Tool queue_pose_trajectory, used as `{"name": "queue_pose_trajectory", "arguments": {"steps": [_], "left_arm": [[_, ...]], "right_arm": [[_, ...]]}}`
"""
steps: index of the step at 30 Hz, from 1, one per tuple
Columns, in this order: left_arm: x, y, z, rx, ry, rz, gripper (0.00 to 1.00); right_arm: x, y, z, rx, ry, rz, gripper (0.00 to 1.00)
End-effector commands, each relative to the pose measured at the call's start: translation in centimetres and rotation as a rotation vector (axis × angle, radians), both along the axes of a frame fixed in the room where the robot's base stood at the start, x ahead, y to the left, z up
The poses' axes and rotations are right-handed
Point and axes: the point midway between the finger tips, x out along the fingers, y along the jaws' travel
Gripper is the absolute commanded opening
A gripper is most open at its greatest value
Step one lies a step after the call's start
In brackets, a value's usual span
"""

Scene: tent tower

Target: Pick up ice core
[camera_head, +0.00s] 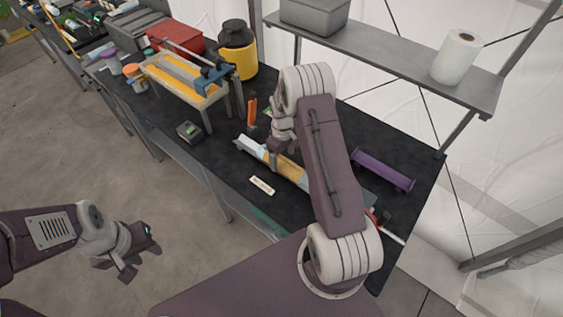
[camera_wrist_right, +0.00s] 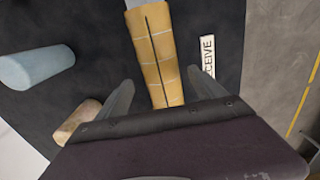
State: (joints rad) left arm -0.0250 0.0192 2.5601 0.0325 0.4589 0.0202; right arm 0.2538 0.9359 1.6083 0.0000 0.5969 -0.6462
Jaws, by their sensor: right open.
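A long pale, bluish-white piece (camera_head: 248,144) with a yellow banded middle (camera_head: 284,166) lies on the black table; I take it as the ice core. In the right wrist view its yellow part (camera_wrist_right: 151,50) has a dark line along it and a pale end at the top edge. My arm hides part of it in the head view. My right gripper (camera_head: 275,153) is over it, open and empty, its fingers (camera_wrist_right: 160,95) on either side of the yellow part. I cannot tell whether they touch it. My left gripper (camera_head: 143,256) is open and empty over the floor.
A white label (camera_head: 262,186) lies on the near side, a purple rack (camera_head: 382,170) on the far side. A light-blue cylinder (camera_wrist_right: 35,68) lies to the left. An orange upright piece (camera_head: 252,110), a yellow frame (camera_head: 185,77) and a shelf (camera_head: 400,57) stand near.

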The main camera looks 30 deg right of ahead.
Motion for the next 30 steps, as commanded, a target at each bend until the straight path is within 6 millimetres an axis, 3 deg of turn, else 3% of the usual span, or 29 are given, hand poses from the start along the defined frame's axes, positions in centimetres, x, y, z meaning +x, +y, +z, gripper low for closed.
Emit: {"name": "queue_pose_trajectory", "arguments": {"steps": [1, 6, 14, 22, 23, 30], "left_arm": [[0.0, 0.0, 1.1, 0.000, 0.000, 0.000, 0.36], [0.0, 0.0, 1.7, 0.000, -0.001, 0.000, 0.36], [0.0, 0.0, 1.6, 0.000, 0.000, 0.000, 0.36], [0.0, 0.0, 1.6, 0.000, 0.000, 0.000, 0.36], [0.0, 0.0, 1.6, 0.000, 0.000, 0.000, 0.36], [0.0, 0.0, 1.6, 0.000, 0.000, 0.000, 0.36]], "right_arm": [[0.0, 0.2, -0.5, 0.002, 0.006, 0.001, 0.79], [0.2, 0.3, -3.3, 0.001, 0.004, 0.001, 0.79], [0.2, 0.3, -3.9, 0.000, 0.000, 0.000, 0.79], [0.2, 0.3, -3.9, 0.000, 0.000, 0.000, 0.04], [0.2, 0.3, -3.9, 0.000, 0.000, 0.000, 0.00], [0.3, 0.3, -3.8, -0.001, -0.001, 0.000, 0.00]]}}
